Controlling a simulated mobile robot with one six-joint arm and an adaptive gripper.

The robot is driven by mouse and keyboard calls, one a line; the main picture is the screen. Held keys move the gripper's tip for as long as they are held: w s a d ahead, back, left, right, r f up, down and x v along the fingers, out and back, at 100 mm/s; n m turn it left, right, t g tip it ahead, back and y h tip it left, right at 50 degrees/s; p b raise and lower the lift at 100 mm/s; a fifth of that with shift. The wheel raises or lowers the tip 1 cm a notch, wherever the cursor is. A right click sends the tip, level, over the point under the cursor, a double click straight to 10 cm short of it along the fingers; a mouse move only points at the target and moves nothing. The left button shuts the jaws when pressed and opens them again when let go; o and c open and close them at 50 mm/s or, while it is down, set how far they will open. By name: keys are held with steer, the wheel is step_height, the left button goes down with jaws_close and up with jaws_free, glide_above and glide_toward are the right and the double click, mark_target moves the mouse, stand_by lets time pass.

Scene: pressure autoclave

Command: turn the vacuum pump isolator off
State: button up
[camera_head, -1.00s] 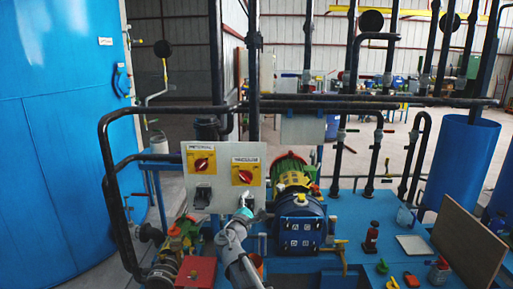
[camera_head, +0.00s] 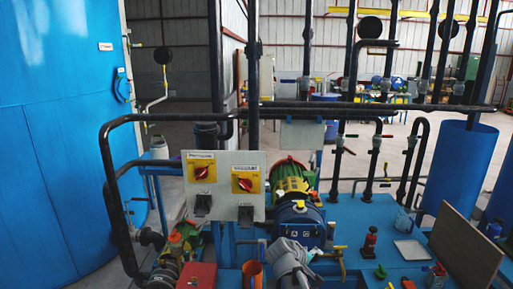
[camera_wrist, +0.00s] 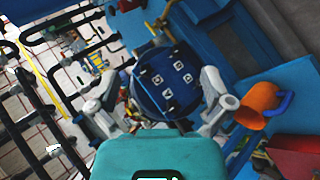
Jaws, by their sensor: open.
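The vacuum isolator (camera_head: 245,184) is a red rotary knob on a yellow plate, at the right of a grey panel (camera_head: 223,172). In the head view only my grey arm shows, low, right of the panel.
A black pipe (camera_head: 350,104) runs across above the panel, and a black upright stands behind it. The blue motor unit (camera_head: 298,222) stands right of the panel. An orange cup (camera_head: 253,274) and a red box (camera_head: 196,275) are below. A brown board (camera_head: 466,245) leans at right.

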steer(key=s+f+m+g+y+p, duration=0.1)
steer(key=s+m+g+y, duration=0.2)
steer(key=s, duration=0.3)
steer(key=s+a+f+m+g+y+p, duration=0.1)
steer(key=s+f+m+g+y, duration=0.1)
steer(key=s+y, duration=0.3)
steer(key=shift+s+a+f+m+g+p, duration=0.25)
steer(key=shift+s+m+g, duration=0.2)
steer(key=shift+s, duration=0.8)
